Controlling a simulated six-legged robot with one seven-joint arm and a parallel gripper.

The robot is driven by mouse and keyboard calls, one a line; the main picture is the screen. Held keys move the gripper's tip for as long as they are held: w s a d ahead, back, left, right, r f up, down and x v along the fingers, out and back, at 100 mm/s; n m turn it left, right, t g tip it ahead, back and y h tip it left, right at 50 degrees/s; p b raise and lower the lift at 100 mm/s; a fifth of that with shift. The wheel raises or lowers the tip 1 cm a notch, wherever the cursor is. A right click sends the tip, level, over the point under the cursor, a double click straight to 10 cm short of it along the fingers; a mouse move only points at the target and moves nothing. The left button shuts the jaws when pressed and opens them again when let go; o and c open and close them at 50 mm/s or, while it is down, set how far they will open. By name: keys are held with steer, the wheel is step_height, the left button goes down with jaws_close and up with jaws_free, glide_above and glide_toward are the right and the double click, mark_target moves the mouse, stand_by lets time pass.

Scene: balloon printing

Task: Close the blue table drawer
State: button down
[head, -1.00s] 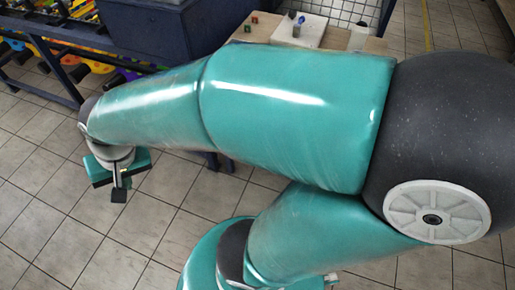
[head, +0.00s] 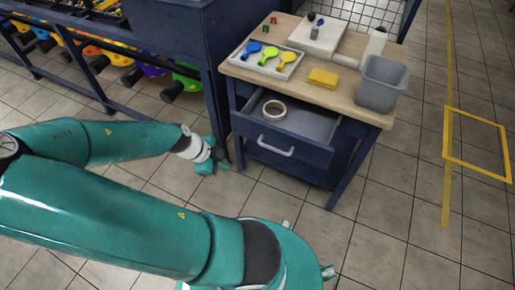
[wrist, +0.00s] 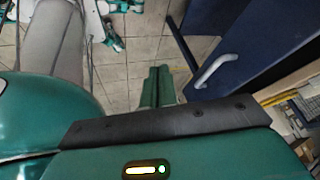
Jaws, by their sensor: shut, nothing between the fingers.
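The blue table drawer (head: 290,143) stands pulled out of the small blue table with a wooden top (head: 345,98). A roll of tape (head: 274,110) lies inside it. The drawer's grey handle (head: 276,147) is on its front, and it also shows in the wrist view (wrist: 215,68). My gripper (head: 212,168) is low and to the left of the drawer front, apart from it. In the wrist view my green fingers (wrist: 158,88) are together and empty, to the left of the handle.
A dark blue rack (head: 75,75) stands at the left. The tiled floor before the drawer is clear.

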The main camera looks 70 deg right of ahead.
mark_target(281, 115)
steer(key=s+d+f+m+h, duration=0.1)
steer(key=s+d+f, duration=0.1)
steer(key=d, duration=0.4)
steer(key=s+d+f+m, duration=0.2)
steer(key=s+d, duration=0.2)
steer(key=d, duration=0.2)
steer(key=shift+s+d+f+g+h, duration=0.25)
steer(key=shift+s+g+h, duration=0.05)
steer(key=shift+h, duration=0.1)
stand_by(0.3)
steer(key=d, duration=0.6)
steer(key=s+d, duration=0.1)
steer(key=d, duration=0.6)
steer(key=s+d, duration=0.1)
steer(key=d, duration=0.5)
steer(key=shift+d, duration=0.2)
steer(key=shift+d+r, duration=0.1)
steer(key=shift+d, duration=0.15)
steer(key=shift+d, duration=0.1)
